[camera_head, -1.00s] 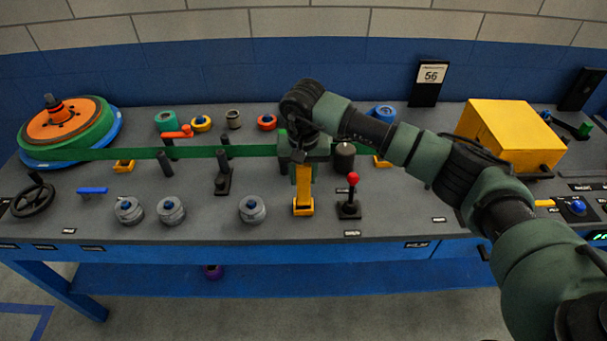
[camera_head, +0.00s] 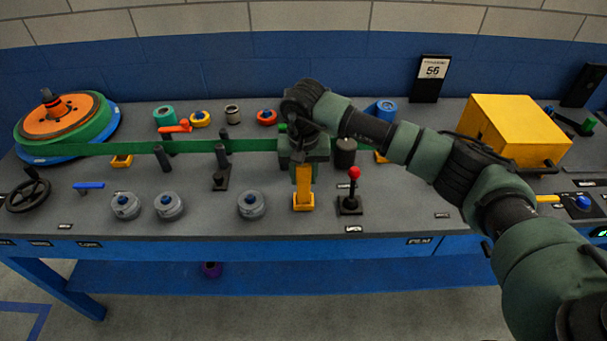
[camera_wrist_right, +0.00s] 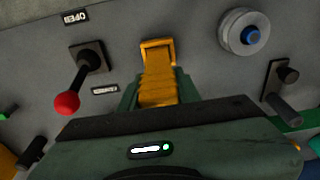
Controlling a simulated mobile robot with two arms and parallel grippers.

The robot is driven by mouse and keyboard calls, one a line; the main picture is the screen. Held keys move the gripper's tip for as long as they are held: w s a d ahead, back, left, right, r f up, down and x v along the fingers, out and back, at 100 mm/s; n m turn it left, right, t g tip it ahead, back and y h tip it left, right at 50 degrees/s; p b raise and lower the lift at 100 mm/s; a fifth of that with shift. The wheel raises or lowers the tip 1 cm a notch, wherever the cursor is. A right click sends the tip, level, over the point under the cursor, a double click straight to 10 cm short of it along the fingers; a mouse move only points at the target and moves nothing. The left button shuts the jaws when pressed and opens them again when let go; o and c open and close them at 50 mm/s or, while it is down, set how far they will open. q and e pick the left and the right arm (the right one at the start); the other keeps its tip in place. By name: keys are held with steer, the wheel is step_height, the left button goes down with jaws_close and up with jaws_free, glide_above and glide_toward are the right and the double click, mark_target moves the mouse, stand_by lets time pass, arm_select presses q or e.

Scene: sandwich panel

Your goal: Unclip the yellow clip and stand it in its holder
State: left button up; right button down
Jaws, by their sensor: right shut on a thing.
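My right gripper (camera_head: 304,168) is shut on the yellow clip (camera_head: 304,181), which stands upright below the jaws. The clip's lower end is at the yellow holder (camera_head: 303,205), a small frame on the bench; I cannot tell how deep it sits. In the right wrist view the clip (camera_wrist_right: 158,88) reaches from the jaws to the holder (camera_wrist_right: 157,43), in line with it. The jaws hide the clip's upper part. The green strip (camera_head: 120,149) runs from the reel at the left to behind my right gripper, apart from the clip. My left gripper is out of view.
A red-knobbed lever (camera_head: 353,177) stands close right of the holder; it also shows in the right wrist view (camera_wrist_right: 67,102). A grey roller (camera_head: 251,204) with a blue top is to its left, and a dark post (camera_head: 221,172) is behind. A yellow box (camera_head: 513,132) stands at the right.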

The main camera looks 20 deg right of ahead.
steer(key=shift+f, duration=0.25)
steer(key=c, duration=0.9)
jaws_free()
steer(key=shift+r, duration=0.1)
steer(key=shift+r+p, duration=1.35)
steer(key=shift+r, duration=2.1)
steer(key=shift+f, duration=0.1)
